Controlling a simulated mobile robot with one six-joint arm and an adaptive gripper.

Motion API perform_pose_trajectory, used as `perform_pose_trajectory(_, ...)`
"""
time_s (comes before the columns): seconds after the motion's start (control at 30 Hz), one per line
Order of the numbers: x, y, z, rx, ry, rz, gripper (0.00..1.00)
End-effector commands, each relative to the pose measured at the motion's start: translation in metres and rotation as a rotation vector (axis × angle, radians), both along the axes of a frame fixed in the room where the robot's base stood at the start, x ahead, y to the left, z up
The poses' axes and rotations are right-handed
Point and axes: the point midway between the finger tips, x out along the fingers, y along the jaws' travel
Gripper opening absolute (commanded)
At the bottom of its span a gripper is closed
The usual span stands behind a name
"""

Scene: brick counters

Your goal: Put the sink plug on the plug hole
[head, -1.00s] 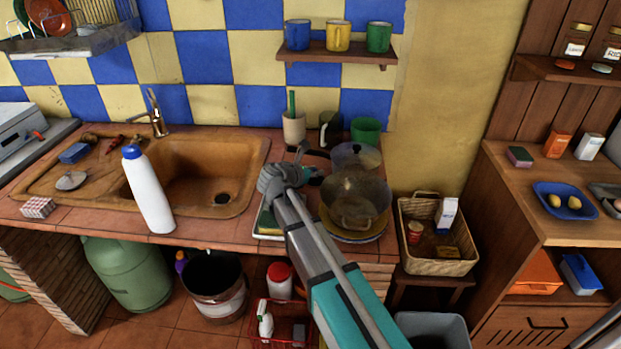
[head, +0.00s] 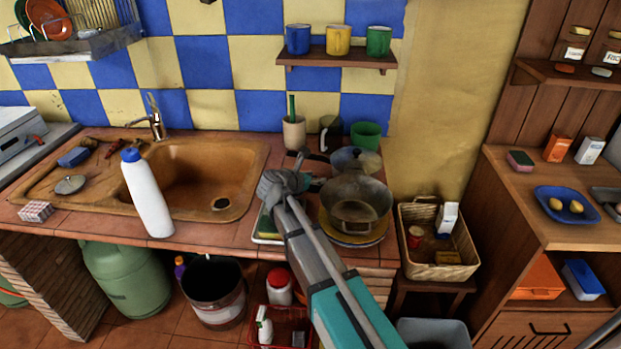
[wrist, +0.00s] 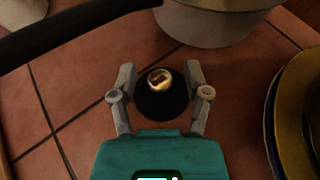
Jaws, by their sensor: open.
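The sink plug (wrist: 158,100) looks like a small black round piece with a shiny metal top. In the wrist view it stands on the tiled counter between the two spread fingers of my gripper (wrist: 160,75), with a gap to each finger. In the head view my gripper (head: 278,186) is over the counter right of the sink and hides the plug. The plug hole (head: 220,203) is a dark round opening in the floor of the brown sink basin (head: 185,165), left of my gripper, with nothing over it.
A dark pan (head: 357,205) on stacked plates stands close right of my gripper. Several cups and a beige pot (head: 293,132) stand behind it. A tall white bottle (head: 148,195) stands at the sink's front edge. A dark handle (wrist: 70,30) crosses the wrist view's top left.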

Motion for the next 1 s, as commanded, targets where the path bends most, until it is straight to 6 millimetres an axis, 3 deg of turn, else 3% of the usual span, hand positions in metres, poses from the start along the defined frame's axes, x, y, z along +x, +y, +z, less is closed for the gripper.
perform_pose_trajectory(0.47, -0.006, 0.005, 0.007, 0.000, 0.000, 0.002, 0.62)
perform_pose_trajectory(1.0, -0.066, 0.050, 0.040, -0.001, 0.000, 0.003, 0.62)
